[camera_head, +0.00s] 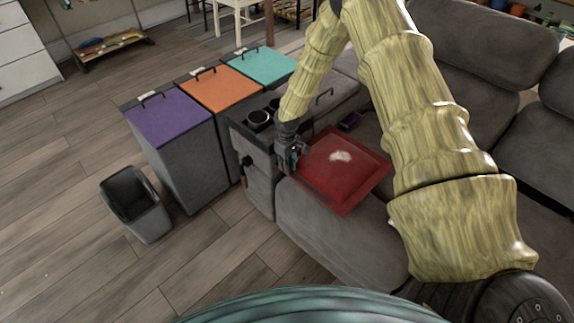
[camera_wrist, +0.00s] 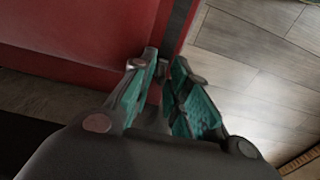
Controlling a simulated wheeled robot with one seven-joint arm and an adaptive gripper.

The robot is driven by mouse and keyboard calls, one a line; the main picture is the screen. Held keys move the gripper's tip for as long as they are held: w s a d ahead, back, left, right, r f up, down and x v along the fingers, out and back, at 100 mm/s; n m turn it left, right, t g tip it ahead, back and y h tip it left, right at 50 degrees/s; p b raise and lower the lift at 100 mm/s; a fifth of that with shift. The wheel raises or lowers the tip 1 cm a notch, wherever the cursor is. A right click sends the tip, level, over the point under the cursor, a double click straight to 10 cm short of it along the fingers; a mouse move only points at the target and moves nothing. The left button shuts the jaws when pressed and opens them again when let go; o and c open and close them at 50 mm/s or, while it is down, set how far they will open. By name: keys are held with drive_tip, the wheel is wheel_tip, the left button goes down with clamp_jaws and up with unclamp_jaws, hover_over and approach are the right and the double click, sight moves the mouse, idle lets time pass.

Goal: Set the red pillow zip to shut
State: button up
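The red pillow (camera_head: 348,172) lies on the grey sofa seat, with a pale patch on its top. In the wrist view its red side (camera_wrist: 75,35) fills the upper left, and a dark strip (camera_wrist: 178,28) runs along its edge. My gripper (camera_head: 290,160) is at the pillow's left edge. In the wrist view its teal-padded fingers (camera_wrist: 164,62) are close together at that edge, with a narrow gap. A small greyish piece shows between the tips; I cannot tell whether it is the zip pull or is gripped. The zip's state is not clear.
A grey console with cup holders (camera_head: 258,118) stands just left of the pillow. Beyond it are bins with purple (camera_head: 168,118), orange (camera_head: 222,88) and teal (camera_head: 262,66) lids. A small grey open bin (camera_head: 136,204) stands on the wood floor, which is clear at the left.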

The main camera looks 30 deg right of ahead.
wheel_tip(320, 180, up, 12)
idle(0.7)
idle(0.4)
drive_tip(key=shift+s+f, duration=0.1)
